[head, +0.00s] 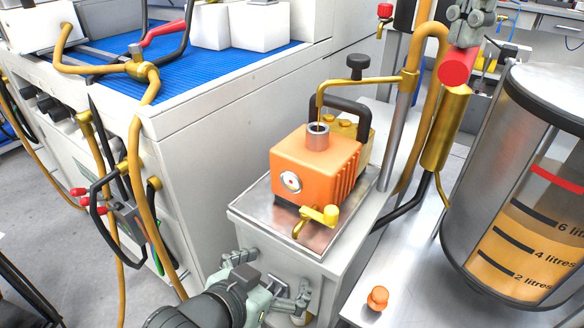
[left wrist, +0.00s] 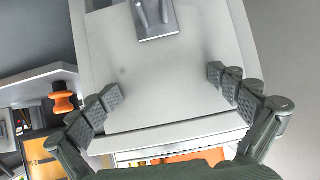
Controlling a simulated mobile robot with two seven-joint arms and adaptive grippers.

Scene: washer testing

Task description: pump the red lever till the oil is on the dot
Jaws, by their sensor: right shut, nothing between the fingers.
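The orange pump (head: 315,165) stands on a metal-topped cabinet in the head view. Its front has a round white gauge glass with a red dot (head: 291,182); the oil level in it is too small to read. A brass spout (head: 340,82) hangs over the pump's filler neck (head: 317,136), with a thin yellow stream between them. The red lever (head: 458,68) shows its round end at upper right. My right gripper (head: 466,28) is shut and empty just above it; contact is unclear. My left gripper (head: 274,284) is open and empty by the cabinet front, also in its wrist view (left wrist: 165,88).
A clear tank (head: 520,190) with litre marks and amber oil stands at right. An orange knob (head: 377,298) is on the lower shelf. A white bench with a blue mat (head: 120,62) and hanging hoses stands at left. The cabinet has a metal bracket (left wrist: 157,30).

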